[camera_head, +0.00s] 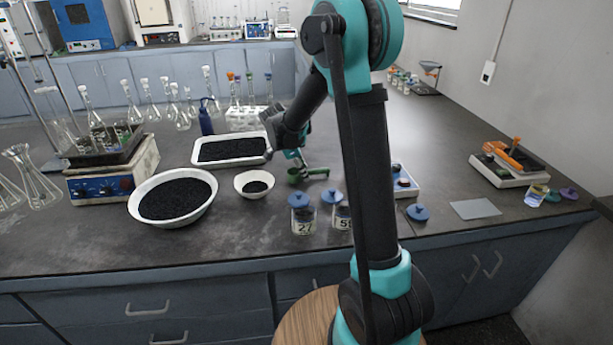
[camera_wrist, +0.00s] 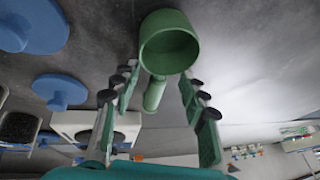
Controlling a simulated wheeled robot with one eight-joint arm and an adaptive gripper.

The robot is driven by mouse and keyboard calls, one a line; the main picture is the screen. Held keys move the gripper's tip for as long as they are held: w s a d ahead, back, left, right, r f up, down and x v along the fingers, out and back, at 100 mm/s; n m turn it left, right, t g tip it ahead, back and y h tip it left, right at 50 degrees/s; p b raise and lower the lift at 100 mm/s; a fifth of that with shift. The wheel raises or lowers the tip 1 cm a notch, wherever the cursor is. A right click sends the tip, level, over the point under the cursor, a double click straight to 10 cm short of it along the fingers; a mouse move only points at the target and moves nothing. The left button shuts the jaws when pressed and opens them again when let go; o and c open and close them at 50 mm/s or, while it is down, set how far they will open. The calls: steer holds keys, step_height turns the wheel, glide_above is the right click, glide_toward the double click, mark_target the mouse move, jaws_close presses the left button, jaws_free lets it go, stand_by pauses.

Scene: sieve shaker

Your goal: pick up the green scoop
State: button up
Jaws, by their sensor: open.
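The green scoop (camera_head: 308,172) lies on the dark bench, just right of the small white bowl. In the wrist view, the scoop's round cup (camera_wrist: 168,45) is at top centre and its handle (camera_wrist: 155,93) points back between my fingers. My gripper (camera_wrist: 160,82) is open, with one finger on each side of the handle and gaps visible on both sides. In the head view, my gripper (camera_head: 294,156) is low over the bench at the scoop, partly hidden by my arm.
A small bowl (camera_head: 243,188), a large bowl (camera_head: 144,209) and a white tray (camera_head: 197,161) hold black grains. Blue-lidded jars (camera_head: 302,220) stand in front of the scoop. Glass flasks (camera_head: 183,121) crowd behind. A white device (camera_head: 405,190) sits right of my arm.

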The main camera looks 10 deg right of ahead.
steer(key=shift+w+d+f, duration=0.1)
steer(key=shift+d+f, duration=0.15)
steer(key=shift+f, duration=0.3)
jaws_close()
steer(key=shift+r, duration=0.1)
step_height(320, 180, up, 20)
stand_by(0.5)
